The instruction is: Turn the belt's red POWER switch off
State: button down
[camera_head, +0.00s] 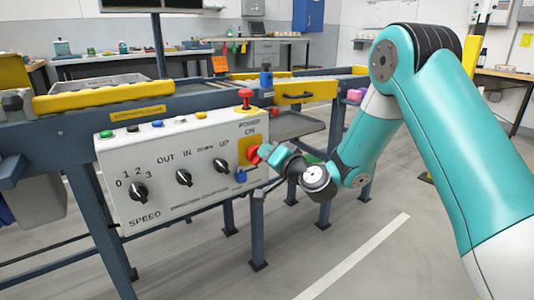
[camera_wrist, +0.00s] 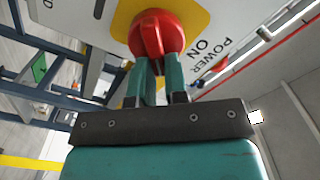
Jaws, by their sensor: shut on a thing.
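The red POWER switch (camera_head: 254,154) sits on a yellow plate (camera_head: 243,146) at the right end of the white control panel (camera_head: 150,170). In the wrist view the red knob (camera_wrist: 155,35) has a raised grip bar, and the words POWER and ON show beside it. My gripper (camera_head: 262,154) is at the switch from the right. In the wrist view its two fingers (camera_wrist: 158,70) are closed around the lower part of the knob's bar. The switch's pointer mark and the OFF label are hidden or out of view.
The panel also carries a black SPEED knob (camera_head: 138,192), two more black knobs (camera_head: 184,177) (camera_head: 221,166) and a red mushroom button (camera_head: 246,97) on top. A blue part (camera_head: 241,176) sits just below the switch. Open floor (camera_head: 380,240) lies right of the panel.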

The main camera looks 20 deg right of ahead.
jog(key=shift+d+f+m+p, duration=0.1)
jog(key=shift+f+m+p, duration=0.15)
jog(key=shift+m, duration=1.15)
jog(key=shift+d+f+m+p, duration=0.1)
jog(key=shift+f+m+p, duration=0.1)
jog(key=shift+m, duration=1.2)
jog(key=shift+d+f+m+p, duration=0.1)
jog(key=shift+f+m+p, duration=0.15)
jog(key=shift+m, duration=1.15)
jog(key=c, duration=1.1)
grip_release()
jog(key=shift+c, duration=0.2)
